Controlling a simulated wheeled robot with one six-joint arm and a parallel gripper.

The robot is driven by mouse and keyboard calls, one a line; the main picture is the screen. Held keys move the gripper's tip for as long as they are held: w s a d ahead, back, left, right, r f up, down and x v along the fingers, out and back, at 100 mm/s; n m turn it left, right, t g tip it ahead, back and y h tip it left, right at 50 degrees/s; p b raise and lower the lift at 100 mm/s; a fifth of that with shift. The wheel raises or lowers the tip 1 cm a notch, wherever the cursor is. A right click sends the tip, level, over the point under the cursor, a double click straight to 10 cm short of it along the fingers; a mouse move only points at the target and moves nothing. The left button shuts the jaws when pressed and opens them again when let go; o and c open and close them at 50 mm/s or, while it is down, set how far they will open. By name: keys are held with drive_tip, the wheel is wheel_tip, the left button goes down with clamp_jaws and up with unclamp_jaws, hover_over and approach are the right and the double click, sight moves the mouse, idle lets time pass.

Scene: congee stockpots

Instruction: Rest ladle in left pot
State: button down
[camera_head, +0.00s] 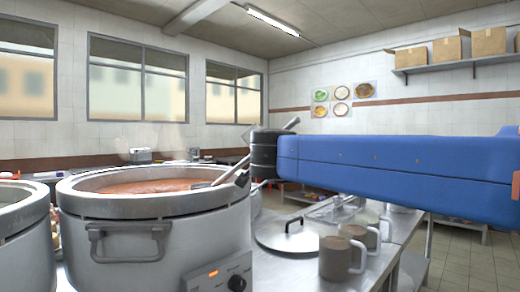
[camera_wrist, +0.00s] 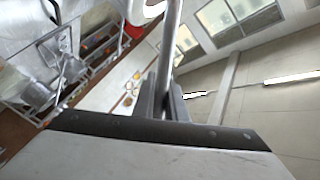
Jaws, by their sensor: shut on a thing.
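A metal ladle (camera_head: 228,173) slants up from over the large grey pot (camera_head: 160,240) near the middle left. The pot holds reddish-brown congee. The ladle's lower end is at the congee near the pot's right inner wall; I cannot tell its depth, and its bowl is hidden. My gripper (camera_head: 243,178) is at the pot's right rim, shut on the ladle's handle. In the wrist view the handle (camera_wrist: 171,45) runs up between the dark fingers of my gripper (camera_wrist: 164,103). A second pot (camera_head: 22,225) is cut off at the left edge.
A round lid (camera_head: 287,240) with a black handle lies on the steel counter right of the pot. Brown mugs (camera_head: 342,258) stand nearby. A control panel with a black knob (camera_head: 237,283) is on the pot's front. Shelf boxes (camera_head: 488,42) are far off.

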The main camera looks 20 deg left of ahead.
drive_tip(key=shift+f, duration=0.25)
drive_tip(key=c, duration=1.7)
unclamp_jaws()
drive_tip(key=v, duration=1.7)
drive_tip(key=shift+s+d+f, duration=0.1)
drive_tip(key=shift+s+d, duration=0.05)
drive_tip(key=shift+s, duration=0.05)
